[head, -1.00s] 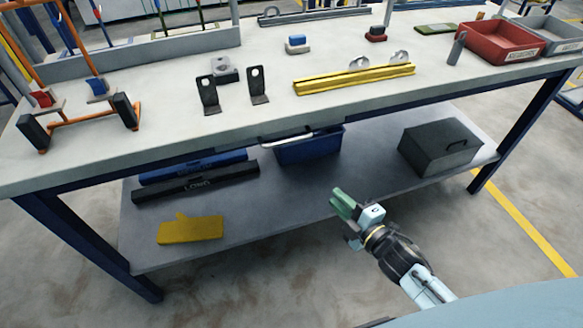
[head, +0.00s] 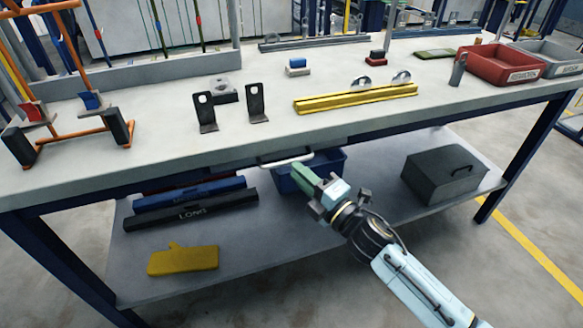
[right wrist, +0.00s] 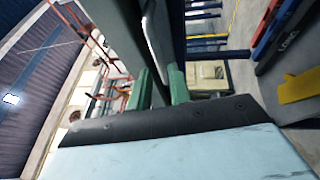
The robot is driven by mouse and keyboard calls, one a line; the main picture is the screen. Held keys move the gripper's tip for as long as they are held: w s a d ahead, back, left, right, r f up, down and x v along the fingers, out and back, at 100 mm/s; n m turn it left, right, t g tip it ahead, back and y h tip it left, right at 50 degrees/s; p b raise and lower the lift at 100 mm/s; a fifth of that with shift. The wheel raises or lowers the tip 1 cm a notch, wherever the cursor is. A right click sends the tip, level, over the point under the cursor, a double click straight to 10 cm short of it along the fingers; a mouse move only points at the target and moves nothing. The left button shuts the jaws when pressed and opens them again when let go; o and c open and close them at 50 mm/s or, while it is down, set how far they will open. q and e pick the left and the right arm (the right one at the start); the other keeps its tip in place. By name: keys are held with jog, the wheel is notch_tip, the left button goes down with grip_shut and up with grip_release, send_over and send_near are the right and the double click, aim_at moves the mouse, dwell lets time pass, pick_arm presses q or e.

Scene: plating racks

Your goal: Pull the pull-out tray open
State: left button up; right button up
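The pull-out tray (head: 240,164) is a dark flat unit under the tabletop, with a pale bar handle (head: 285,159) on its front. It looks closed. My right gripper (head: 305,177), with green fingers, is just below and in front of the handle in the head view. In the right wrist view, the two green fingers (right wrist: 161,88) stand apart, and the pale handle (right wrist: 152,35) runs ahead of the gap between them. I cannot tell whether the handle is between the fingertips or touches them. My left gripper is not in view.
A blue bin (head: 325,163) stands on the lower shelf (head: 265,240) behind my right gripper. A grey box (head: 443,174) is to the right; long blue and black cases (head: 190,208) and a yellow glove (head: 183,260) are left. The tabletop (head: 215,140) edge lies above the handle.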

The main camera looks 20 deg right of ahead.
jog(key=shift+x, duration=1.7)
grip_shut()
